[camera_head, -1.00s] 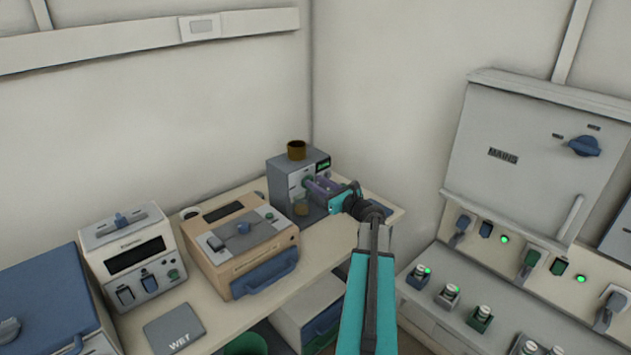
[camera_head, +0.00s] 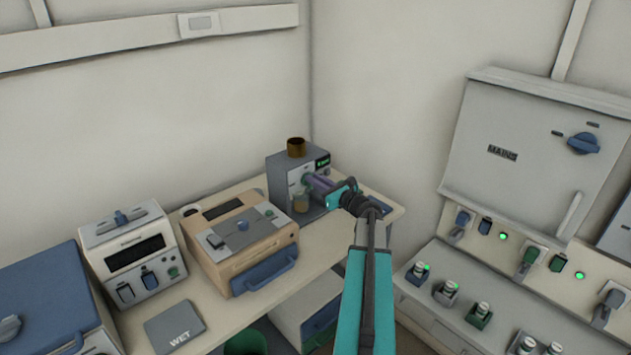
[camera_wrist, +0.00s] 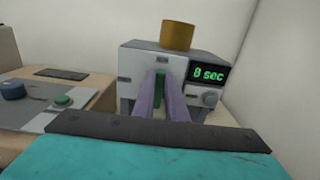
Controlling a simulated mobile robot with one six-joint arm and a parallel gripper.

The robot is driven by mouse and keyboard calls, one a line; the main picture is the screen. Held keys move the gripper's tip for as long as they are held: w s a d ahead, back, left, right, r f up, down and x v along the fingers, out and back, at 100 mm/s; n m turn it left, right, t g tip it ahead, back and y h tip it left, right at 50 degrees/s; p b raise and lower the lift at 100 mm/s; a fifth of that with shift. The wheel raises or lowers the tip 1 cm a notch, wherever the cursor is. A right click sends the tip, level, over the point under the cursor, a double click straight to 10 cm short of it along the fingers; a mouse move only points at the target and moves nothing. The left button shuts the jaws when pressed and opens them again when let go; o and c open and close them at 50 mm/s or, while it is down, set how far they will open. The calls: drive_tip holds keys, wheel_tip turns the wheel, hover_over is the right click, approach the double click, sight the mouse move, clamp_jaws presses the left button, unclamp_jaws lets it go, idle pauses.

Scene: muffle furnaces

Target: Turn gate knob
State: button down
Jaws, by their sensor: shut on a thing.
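The grey dispenser machine (camera_head: 285,172) with a brown cup-shaped top (camera_head: 296,147) stands at the back corner of the bench. A green knob (camera_wrist: 161,75) is on the machine's front. My gripper (camera_wrist: 162,84) has its purple fingers on either side of the knob and is shut on it. In the head view, my gripper (camera_head: 315,183) reaches the machine's front from the right.
A small beaker (camera_head: 300,203) stands under the machine's front. A tan device (camera_head: 240,245) with a blue handle is to its left, then a white meter box (camera_head: 135,255) and a pad marked WET (camera_head: 174,327). A MAINS panel (camera_head: 535,150) is on the right wall.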

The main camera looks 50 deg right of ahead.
drive_tip(key=shift+a+f+n+b, duration=0.15)
drive_tip(key=shift+n+b, duration=0.35)
drive_tip(key=shift+b, duration=0.45)
drive_tip(key=n+b, duration=0.4)
drive_tip(key=b, duration=0.3)
drive_tip(key=a+f+n+b, duration=0.1)
drive_tip(key=n+b, duration=0.4)
drive_tip(key=b, duration=0.3)
drive_tip(key=n+b, duration=0.5)
drive_tip(key=b, duration=0.3)
drive_tip(key=shift+a+f, duration=0.35)
drive_tip(key=shift+f, duration=0.05)
drive_tip(key=n+b, duration=0.2)
drive_tip(key=b, duration=0.1)
drive_tip(key=shift+n, duration=0.4)
drive_tip(key=c, duration=1.8)
unclamp_jaws()
